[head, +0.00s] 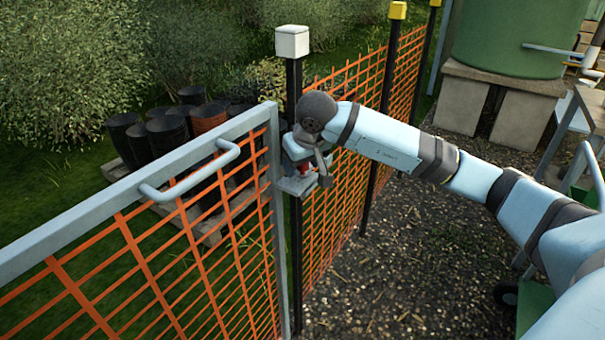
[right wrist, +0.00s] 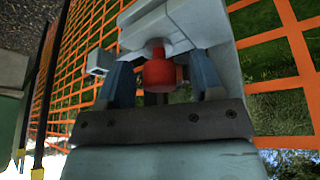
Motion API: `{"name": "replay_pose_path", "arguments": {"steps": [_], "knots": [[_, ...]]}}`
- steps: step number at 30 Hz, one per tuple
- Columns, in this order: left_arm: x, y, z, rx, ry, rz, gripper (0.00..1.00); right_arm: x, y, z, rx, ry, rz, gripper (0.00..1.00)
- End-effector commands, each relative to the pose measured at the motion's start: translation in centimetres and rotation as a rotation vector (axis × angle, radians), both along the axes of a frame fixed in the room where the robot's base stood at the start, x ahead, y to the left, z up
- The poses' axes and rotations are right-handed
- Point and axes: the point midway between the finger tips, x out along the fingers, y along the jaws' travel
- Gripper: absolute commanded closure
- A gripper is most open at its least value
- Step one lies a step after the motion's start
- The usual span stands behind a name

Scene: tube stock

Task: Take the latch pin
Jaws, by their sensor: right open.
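The latch pin shows as a red knob (right wrist: 160,74) in the right wrist view, standing out of a grey latch bracket (right wrist: 200,20). In the head view only a bit of red (head: 305,168) shows, at the gate's free edge beside the post. My right gripper (right wrist: 160,85) is open, with one blue-grey finger on each side of the red knob. I cannot tell whether either finger touches it. In the head view the right gripper (head: 308,166) is at the latch bracket (head: 297,186), partly hidden by its own wrist. My left gripper is not in view.
The grey gate frame (head: 110,198) with its handle (head: 190,176) and orange mesh fills the left. A white-capped post (head: 293,42) stands beside the latch. Black pots (head: 165,135) stand on a pallet behind the gate. A green tank (head: 515,40) is at the back right.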

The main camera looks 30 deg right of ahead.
Motion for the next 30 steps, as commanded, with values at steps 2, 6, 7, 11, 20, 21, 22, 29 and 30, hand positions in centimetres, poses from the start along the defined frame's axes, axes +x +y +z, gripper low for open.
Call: {"name": "replay_pose_path", "arguments": {"steps": [2,6,7,11,20,21,22,29,30], "knots": [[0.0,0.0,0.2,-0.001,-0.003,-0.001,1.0,0.1,0.0,0.0,0.0,-0.002,0.0,0.4],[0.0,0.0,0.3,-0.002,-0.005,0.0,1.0,0.0,0.0,0.1,0.0,-0.001,0.0,0.47],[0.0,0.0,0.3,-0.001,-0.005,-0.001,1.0,0.0,0.0,0.1,0.0,-0.001,0.0,0.54],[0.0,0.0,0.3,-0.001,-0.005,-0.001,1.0,0.0,0.0,0.1,0.0,-0.001,0.0,0.83],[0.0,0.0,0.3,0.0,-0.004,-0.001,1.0,0.0,0.0,0.1,0.0,-0.002,-0.001,0.93],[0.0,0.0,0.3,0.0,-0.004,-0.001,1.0,0.0,0.0,0.2,0.0,-0.002,-0.001,0.93],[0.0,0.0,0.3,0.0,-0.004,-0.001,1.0,0.0,0.0,0.3,0.001,-0.002,0.0,0.93],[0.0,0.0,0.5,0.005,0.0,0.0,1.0,0.1,0.0,2.5,0.0,-0.005,-0.001,0.93],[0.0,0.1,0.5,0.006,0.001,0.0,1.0,0.1,0.0,3.1,0.0,-0.005,-0.001,0.93]]}}
